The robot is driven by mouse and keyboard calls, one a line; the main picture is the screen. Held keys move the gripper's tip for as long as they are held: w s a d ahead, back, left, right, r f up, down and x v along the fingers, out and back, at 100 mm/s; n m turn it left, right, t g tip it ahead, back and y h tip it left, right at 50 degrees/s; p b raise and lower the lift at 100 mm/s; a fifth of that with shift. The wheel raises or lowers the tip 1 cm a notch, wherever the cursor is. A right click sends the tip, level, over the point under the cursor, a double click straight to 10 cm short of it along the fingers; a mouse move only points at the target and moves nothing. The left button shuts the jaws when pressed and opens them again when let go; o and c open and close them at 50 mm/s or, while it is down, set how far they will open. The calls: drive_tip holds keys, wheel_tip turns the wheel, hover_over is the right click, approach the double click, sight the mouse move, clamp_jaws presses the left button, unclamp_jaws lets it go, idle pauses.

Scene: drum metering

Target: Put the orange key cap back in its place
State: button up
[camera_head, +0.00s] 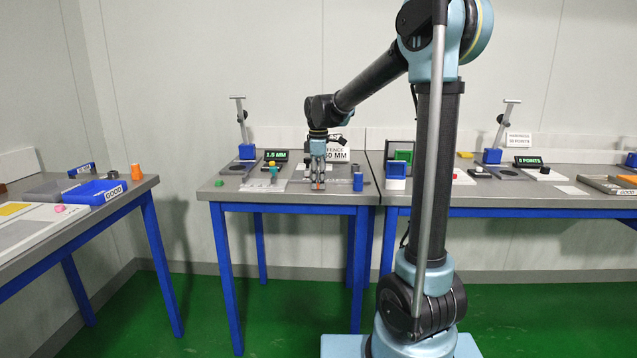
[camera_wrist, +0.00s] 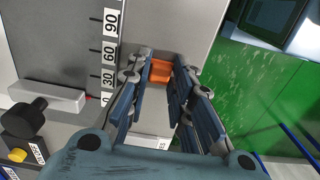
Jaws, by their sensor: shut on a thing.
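My gripper (camera_wrist: 161,72) is shut on an orange block-like piece, the orange key cap (camera_wrist: 161,70), held between the fingertips. In the head view my gripper (camera_head: 318,186) points down over the front part of the middle table, with a small bit of orange at its tips. In the wrist view the key cap is beside the grey plate with the printed scale (camera_wrist: 108,50). I cannot tell whether it touches the surface below. The cap's place is not clearly seen.
The middle table (camera_head: 230,196) carries a green display (camera_head: 275,156), a green knob (camera_head: 219,183) and a blue cylinder (camera_head: 358,182). A blue bin (camera_head: 95,192) and an orange cylinder (camera_head: 136,172) stand on the left table. In the wrist view a black knob (camera_wrist: 27,117) is at left.

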drive_tip(key=shift+f, duration=0.1)
drive_tip(key=o, duration=0.7)
drive_tip(key=shift+o, duration=0.2)
wheel_tip(320, 180, up, 12)
drive_tip(key=s+d+f+m+t, duration=0.1)
drive_tip(key=s+d+f+m, duration=0.3)
drive_tip(key=s+d, duration=0.35)
drive_tip(key=s+d+f+m, duration=0.45)
drive_tip(key=s+d, duration=0.25)
drive_tip(key=s, duration=0.2)
drive_tip(key=s+d+f+m, duration=0.3)
drive_tip(key=s+f+m, duration=0.1)
drive_tip(key=s+f, duration=0.3)
drive_tip(key=s+d+f+m+t, duration=0.1)
drive_tip(key=s+d+f+m, duration=0.3)
drive_tip(key=s+f, duration=0.4)
drive_tip(key=shift+s+f+m, duration=0.15)
drive_tip(key=shift+f+m, duration=0.3)
drive_tip(key=shift+f, duration=0.2)
